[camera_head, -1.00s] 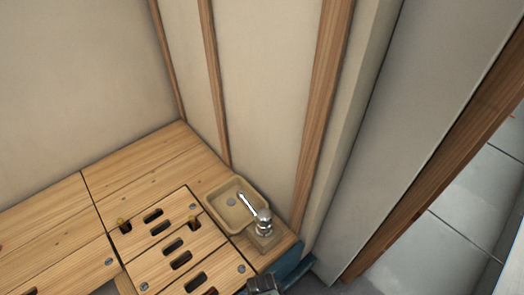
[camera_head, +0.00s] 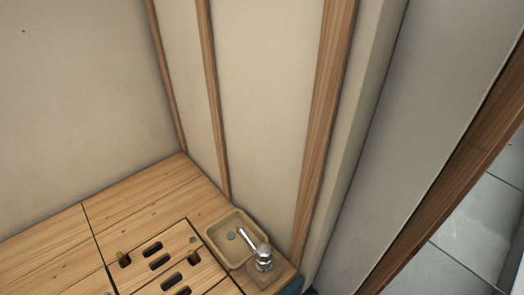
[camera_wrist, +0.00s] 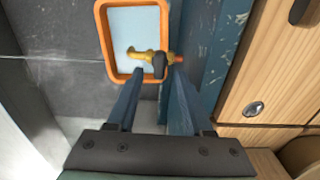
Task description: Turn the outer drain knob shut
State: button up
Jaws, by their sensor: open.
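In the wrist view a brass drain tap (camera_wrist: 143,54) with a dark knob (camera_wrist: 158,64) and an orange-red end sticks out from a blue panel. It lies over an orange-rimmed container (camera_wrist: 103,38) with a pale blue inside. My gripper (camera_wrist: 158,74) is open and empty. Its two fingers point toward the tap, with the dark knob in line with the gap between them. I cannot tell how far the fingertips are from the knob. The head view shows neither this tap nor my gripper.
In the head view a wooden bench (camera_head: 130,205) carries a slotted panel with brass pieces, a small beige basin (camera_head: 213,236) and a chrome faucet (camera_head: 262,252). In the wrist view a wooden front (camera_wrist: 265,80) with a round screw stands close on the right. Grey floor lies at left.

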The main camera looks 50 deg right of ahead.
notch_tip(320, 180, up, 10)
jog(key=p, duration=0.6)
jog(key=shift+w, duration=0.1)
